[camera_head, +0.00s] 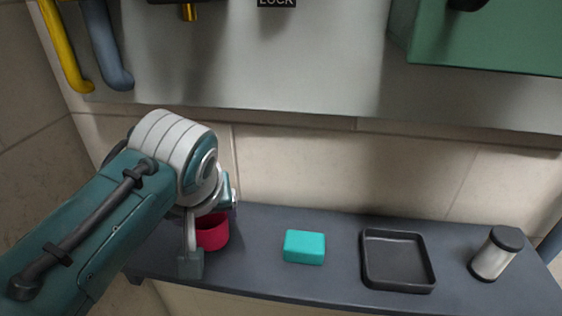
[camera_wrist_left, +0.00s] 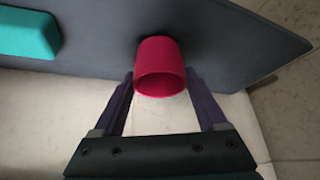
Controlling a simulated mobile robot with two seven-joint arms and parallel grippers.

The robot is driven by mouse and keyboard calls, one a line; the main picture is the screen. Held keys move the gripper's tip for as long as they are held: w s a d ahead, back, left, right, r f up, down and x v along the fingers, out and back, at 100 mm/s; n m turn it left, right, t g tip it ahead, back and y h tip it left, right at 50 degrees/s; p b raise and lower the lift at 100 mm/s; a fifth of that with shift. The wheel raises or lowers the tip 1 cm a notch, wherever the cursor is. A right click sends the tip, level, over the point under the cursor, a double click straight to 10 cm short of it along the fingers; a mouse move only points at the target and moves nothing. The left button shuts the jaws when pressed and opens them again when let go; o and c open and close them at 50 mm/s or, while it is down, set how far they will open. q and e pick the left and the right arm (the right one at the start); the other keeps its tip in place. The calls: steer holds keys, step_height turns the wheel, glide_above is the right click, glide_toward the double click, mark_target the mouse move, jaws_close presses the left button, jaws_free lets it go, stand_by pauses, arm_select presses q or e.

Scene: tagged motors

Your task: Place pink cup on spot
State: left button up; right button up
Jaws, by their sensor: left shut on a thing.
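The pink cup (camera_head: 213,233) is at the left part of a dark grey shelf (camera_head: 262,270) in the head view. My left gripper (camera_head: 207,228) is shut on it, with one finger on each side of the cup. In the left wrist view the cup (camera_wrist_left: 160,68) shows its open rim between the two fingertips of my left gripper (camera_wrist_left: 160,82). I cannot tell whether the cup touches the shelf. No marked spot can be made out. My right gripper is not in view.
A turquoise block (camera_head: 304,247) lies right of the cup. A black square tray (camera_head: 428,290) and a silver canister with a dark lid (camera_head: 493,259) stand further right. A grey panel (camera_head: 300,75) with pipes and a green box (camera_head: 490,40) is above.

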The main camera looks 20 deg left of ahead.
arm_select(q)
steer(key=shift+f, duration=0.55)
steer(key=shift+f, duration=0.1)
steer(key=o, duration=1.3)
